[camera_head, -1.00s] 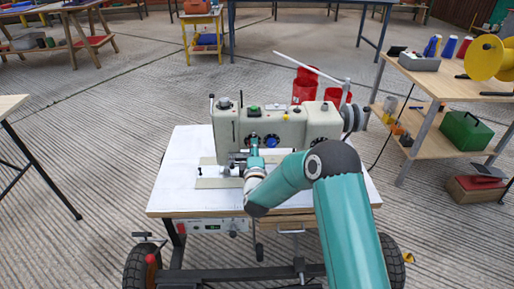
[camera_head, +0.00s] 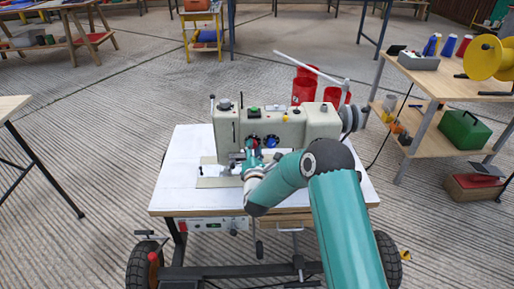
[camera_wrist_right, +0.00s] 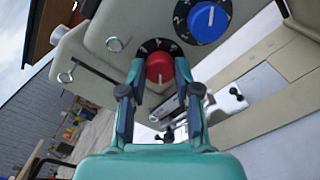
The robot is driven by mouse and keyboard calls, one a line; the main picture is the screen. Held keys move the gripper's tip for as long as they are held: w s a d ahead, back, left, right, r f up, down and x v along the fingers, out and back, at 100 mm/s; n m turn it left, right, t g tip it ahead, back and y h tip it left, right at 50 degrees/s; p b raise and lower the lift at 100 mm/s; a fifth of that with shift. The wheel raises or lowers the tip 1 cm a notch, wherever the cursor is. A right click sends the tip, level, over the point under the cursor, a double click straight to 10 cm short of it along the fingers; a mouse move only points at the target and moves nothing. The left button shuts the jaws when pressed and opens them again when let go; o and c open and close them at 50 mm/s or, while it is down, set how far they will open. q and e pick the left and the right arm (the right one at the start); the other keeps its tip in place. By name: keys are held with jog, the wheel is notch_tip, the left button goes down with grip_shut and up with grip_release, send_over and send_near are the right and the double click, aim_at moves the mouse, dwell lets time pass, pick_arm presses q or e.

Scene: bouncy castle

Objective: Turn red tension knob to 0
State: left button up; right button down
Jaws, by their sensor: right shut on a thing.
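The red tension knob (camera_wrist_right: 159,68) is on the front of the cream sewing machine (camera_head: 309,124), on a dark dial with white numbers. In the right wrist view a short pale mark shows on the knob's face; the number it points to cannot be read. My right gripper (camera_wrist_right: 158,76) is shut on the red knob, one finger on each side of it. My left gripper is not in view.
A blue knob (camera_wrist_right: 208,22) with its own numbered dial is close beside the red one. The machine stands on a white-topped wheeled table (camera_head: 180,185). A side bench (camera_head: 455,85) with a yellow reel stands at the right.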

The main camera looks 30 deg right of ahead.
jog(key=shift+a+f+n, duration=0.2)
jog(key=shift+f+n, duration=0.2)
jog(key=shift+f, duration=0.1)
jog(key=c, duration=0.9)
grip_release()
jog(key=shift+o, duration=0.4)
jog(key=shift+d+r, duration=0.1)
jog(key=shift+r, duration=0.15)
jog(key=shift+s, duration=0.1)
jog(key=v, duration=1.2)
